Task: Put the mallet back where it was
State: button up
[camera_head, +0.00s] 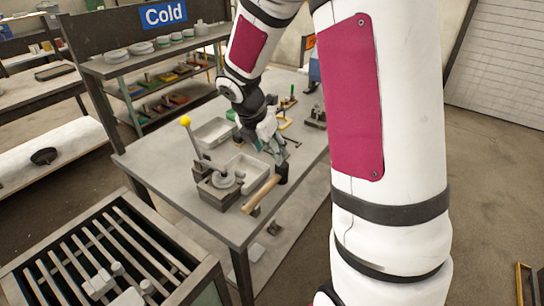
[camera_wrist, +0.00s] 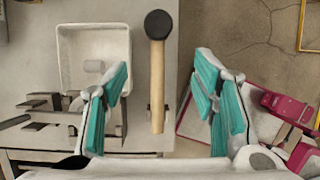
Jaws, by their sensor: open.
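The mallet has a black head (camera_wrist: 158,24) and a light wooden handle (camera_wrist: 157,88). In the wrist view it lies along the right edge of the grey table, head at the top. In the head view its handle (camera_head: 262,194) points toward the front and its dark head (camera_head: 282,172) is near the table's right edge. My gripper (camera_wrist: 162,95) is open, with its teal fingers spread to either side of the mallet's handle in the picture. In the head view my gripper (camera_head: 272,143) is above the table, close behind the mallet head. Contact with the mallet is not visible.
A pale tray (camera_head: 248,170) is left of the mallet and also shows in the wrist view (camera_wrist: 65,60). A fixture with a yellow-knobbed lever (camera_head: 186,122) stands left of that tray. A slatted grate (camera_head: 100,255) is at lower left. Floor lies beyond the table's right edge.

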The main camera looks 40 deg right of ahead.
jog(key=s+a+r+m+t+y, duration=0.2)
jog(key=s+a+r+m, duration=0.5)
jog(key=s+m, duration=0.4)
jog(key=s+a+r+m+t+y, duration=0.1)
jog(key=s+a+r+m+y, duration=0.1)
jog(key=s+a+r+m, duration=0.6)
jog(key=s+r+m, duration=0.2)
jog(key=s+m, duration=0.1)
jog(key=shift+s+a+t, duration=0.2)
jog(key=shift+a+t, duration=0.1)
jog(key=shift+t, duration=0.1)
